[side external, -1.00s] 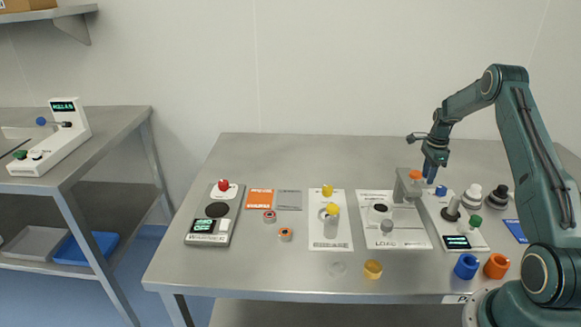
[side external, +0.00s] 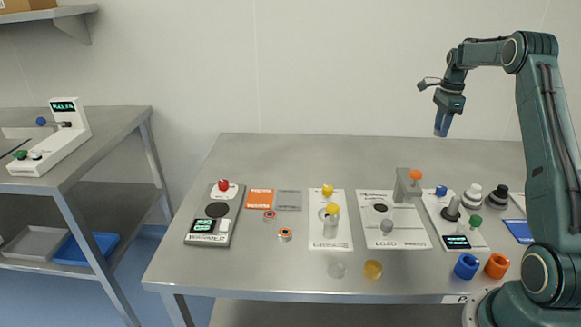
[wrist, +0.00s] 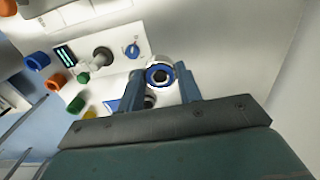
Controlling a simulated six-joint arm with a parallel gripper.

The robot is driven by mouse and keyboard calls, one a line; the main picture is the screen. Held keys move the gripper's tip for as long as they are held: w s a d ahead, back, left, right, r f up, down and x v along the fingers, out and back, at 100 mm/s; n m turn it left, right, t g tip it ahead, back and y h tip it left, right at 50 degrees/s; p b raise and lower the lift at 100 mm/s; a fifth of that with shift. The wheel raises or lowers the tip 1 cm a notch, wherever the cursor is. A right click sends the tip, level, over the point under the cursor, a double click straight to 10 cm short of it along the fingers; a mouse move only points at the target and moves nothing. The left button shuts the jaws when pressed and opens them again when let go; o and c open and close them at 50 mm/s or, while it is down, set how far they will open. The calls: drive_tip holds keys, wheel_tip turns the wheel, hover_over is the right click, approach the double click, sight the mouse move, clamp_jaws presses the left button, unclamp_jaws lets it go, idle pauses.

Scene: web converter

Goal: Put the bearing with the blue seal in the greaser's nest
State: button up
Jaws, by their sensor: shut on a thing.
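My gripper (side external: 441,130) is high above the back right of the bench in the side external view, clear of everything below. In the wrist view my gripper (wrist: 161,84) is shut on a bearing with a blue seal (wrist: 158,76), a ring with a dark centre held between the blue fingertips. The bearing is too small to make out in the side view. Several stations stand on the bench, but I cannot tell which is the greaser, nor pick out its nest.
A grey stand with an orange knob (side external: 408,186) and a panel with a display (side external: 457,242) lie below the gripper. White and black knobbed pieces (side external: 472,197) stand beside them. Blue and orange cups (side external: 466,266) are near the front. Two orange-sealed bearings (side external: 285,235) lie left of centre.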

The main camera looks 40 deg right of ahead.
drive_tip(key=shift+r, duration=0.45)
idle(0.3)
drive_tip(key=w+a+n, duration=0.5)
drive_tip(key=a+n, duration=0.1)
drive_tip(key=a, duration=0.5)
drive_tip(key=w+a+n, duration=0.5)
drive_tip(key=a, duration=0.5)
drive_tip(key=a+n, duration=1.3)
drive_tip(key=a, duration=1.1)
drive_tip(key=shift+w+d+r+m, duration=0.85)
drive_tip(key=shift+d+r+m, duration=0.3)
drive_tip(key=shift+d+m, duration=2.3)
drive_tip(key=shift+n, duration=0.45)
drive_tip(key=f, duration=1.3)
drive_tip(key=d+f, duration=0.1)
drive_tip(key=f, duration=0.6)
drive_tip(key=shift+f, duration=0.65)
